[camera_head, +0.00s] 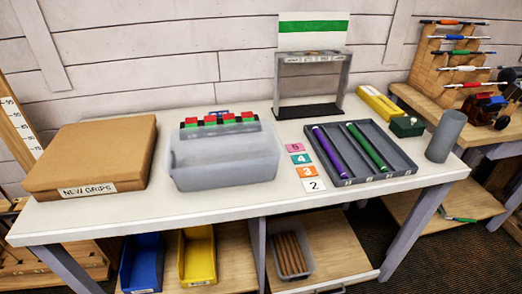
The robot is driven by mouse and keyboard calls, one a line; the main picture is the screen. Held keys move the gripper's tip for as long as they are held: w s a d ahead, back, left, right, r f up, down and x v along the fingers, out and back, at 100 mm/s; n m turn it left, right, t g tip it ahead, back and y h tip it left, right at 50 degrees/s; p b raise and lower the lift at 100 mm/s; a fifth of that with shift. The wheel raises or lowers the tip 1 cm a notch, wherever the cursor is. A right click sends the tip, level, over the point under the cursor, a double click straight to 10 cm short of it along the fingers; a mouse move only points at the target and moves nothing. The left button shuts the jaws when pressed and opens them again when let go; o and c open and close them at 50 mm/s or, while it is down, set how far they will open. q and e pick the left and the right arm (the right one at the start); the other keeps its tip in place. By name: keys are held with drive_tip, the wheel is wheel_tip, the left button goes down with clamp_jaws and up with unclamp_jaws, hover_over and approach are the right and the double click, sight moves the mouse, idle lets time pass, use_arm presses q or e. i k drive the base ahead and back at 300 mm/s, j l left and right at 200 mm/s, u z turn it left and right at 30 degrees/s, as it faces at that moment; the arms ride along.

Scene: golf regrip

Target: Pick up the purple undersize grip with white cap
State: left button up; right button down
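A purple grip (329,150) lies lengthwise in the left part of a dark grey compartment tray (384,174) on the white table. A green grip (368,147) lies in the same tray, to its right and apart from it. The purple grip is too small here to tell its cap colour for sure. Neither of my grippers is in view.
A closed cardboard box (95,155) and a translucent bin (224,160) stand on the table's left side. Numbered cards (302,159) lie just left of the tray. A grey cylinder (445,136) stands right of it. A grey frame stand (312,84) is behind. The front table strip is clear.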

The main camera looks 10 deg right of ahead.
sight(315, 129)
drive_tip(key=l+u, duration=0.35)
drive_tip(key=l, duration=1)
